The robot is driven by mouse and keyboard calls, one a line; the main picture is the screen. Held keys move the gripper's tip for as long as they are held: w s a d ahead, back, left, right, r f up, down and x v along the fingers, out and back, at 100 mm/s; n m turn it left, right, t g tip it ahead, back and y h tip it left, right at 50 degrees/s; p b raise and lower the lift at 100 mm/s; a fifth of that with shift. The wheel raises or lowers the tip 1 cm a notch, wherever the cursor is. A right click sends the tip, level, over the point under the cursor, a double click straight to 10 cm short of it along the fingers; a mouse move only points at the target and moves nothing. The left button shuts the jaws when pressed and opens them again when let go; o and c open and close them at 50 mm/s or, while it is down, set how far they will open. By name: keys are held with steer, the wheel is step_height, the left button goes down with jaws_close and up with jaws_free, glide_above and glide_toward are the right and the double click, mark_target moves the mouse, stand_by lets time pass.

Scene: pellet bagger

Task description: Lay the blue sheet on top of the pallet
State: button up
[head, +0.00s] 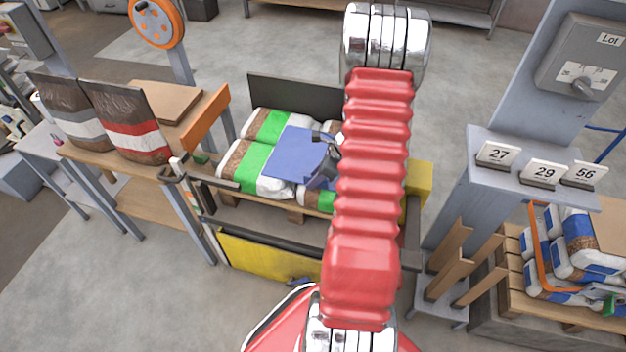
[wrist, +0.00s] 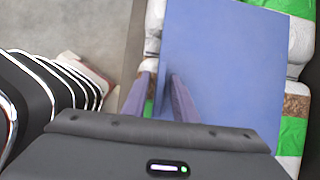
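The blue sheet (head: 292,155) lies over white, green and brown bags stacked on the wooden pallet (head: 265,207). In the wrist view the blue sheet (wrist: 228,65) looks flat, with bag edges showing around it. My gripper (head: 328,145) is at the sheet's right part in the head view. In the wrist view my gripper's fingers (wrist: 162,75) stand a small gap apart, over the sheet's left edge. Whether the fingertips touch the sheet is unclear. My red arm hides the right side of the stack.
A dark panel (head: 292,97) stands behind the stack and a yellow barrier (head: 265,258) in front. A bench (head: 190,112) with filled bags is at left. A grey post with number cards (head: 498,154) and another loaded pallet (head: 515,262) are at right.

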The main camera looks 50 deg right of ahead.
steer(key=shift+r, duration=0.1)
steer(key=v, duration=1.2)
stand_by(0.9)
steer(key=w+a+r+n+g+h, duration=0.1)
steer(key=w+a+r+n, duration=0.1)
steer(key=a+r+n, duration=0.7)
steer(key=w+a+r+n, duration=0.2)
steer(key=a+r+n, duration=0.4)
steer(key=a, duration=0.6)
steer(key=shift+s+a+r+n+t+h, duration=0.3)
steer(key=shift+s+a+r+n, duration=1.25)
steer(key=shift+a+n, duration=1.1)
steer(key=shift+s+a+r+n+t+h, duration=0.25)
steer(key=shift+s+a+r+n, duration=0.8)
steer(key=shift+s+a+n, duration=1.25)
steer(key=shift+s+a+r+n+t+h, duration=0.15)
steer(key=shift+s+a+r+n+t, duration=0.2)
steer(key=shift+s+a+r+n, duration=1.85)
